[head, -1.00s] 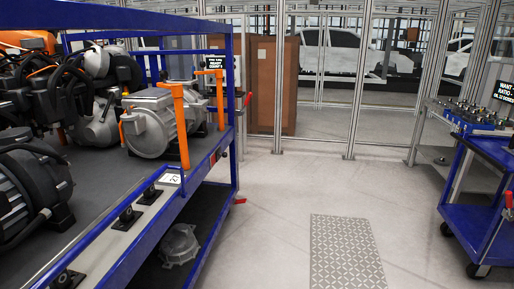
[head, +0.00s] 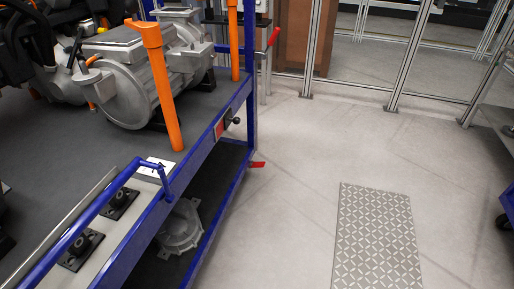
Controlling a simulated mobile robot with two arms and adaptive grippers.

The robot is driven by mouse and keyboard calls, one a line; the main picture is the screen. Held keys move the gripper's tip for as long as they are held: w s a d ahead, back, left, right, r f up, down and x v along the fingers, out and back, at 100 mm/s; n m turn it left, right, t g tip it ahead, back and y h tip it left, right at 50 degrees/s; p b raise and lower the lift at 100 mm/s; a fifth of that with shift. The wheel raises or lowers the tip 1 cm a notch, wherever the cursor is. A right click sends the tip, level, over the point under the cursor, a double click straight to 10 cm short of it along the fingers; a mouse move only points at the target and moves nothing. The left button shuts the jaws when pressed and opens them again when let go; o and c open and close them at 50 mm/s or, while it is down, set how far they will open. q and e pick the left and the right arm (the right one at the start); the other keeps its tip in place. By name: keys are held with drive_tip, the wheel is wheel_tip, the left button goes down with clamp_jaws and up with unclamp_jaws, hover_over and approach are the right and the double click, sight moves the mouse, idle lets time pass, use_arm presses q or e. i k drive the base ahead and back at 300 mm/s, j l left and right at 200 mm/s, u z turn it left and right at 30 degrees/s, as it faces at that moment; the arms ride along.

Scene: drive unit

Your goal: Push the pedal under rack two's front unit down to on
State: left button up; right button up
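A blue rack (head: 205,150) fills the left side of the head view. A small red pedal-like piece (head: 257,164) sticks out low at the rack's far right end, near the floor. It looks roughly level; whether it is at on or off cannot be told. On the rack's deck stands a grey metal unit (head: 125,85) with orange posts (head: 165,95) beside it. A small white label (head: 155,168) lies on the rack's edge, its mark too small to read. Neither of my grippers is in view.
A black-knobbed lever (head: 236,121) sits on the rack's side and a red handle (head: 273,38) stands behind. A grey casting (head: 182,228) lies on the lower shelf. A patterned floor plate (head: 376,238) lies right of open floor. Fence posts (head: 410,50) stand at the back; a blue cart (head: 509,208) edges in right.

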sight(255, 165)
drive_tip(key=i+l, duration=0.15)
drive_tip(key=i, duration=0.35)
drive_tip(key=i+l, duration=0.15)
drive_tip(key=i, duration=0.35)
drive_tip(key=i+l+u, duration=0.1)
drive_tip(key=i, duration=0.4)
drive_tip(key=i+l, duration=0.2)
drive_tip(key=i, duration=0.3)
drive_tip(key=i+l+u, duration=0.1)
drive_tip(key=i, duration=0.4)
drive_tip(key=i+l, duration=0.3)
drive_tip(key=i, duration=0.2)
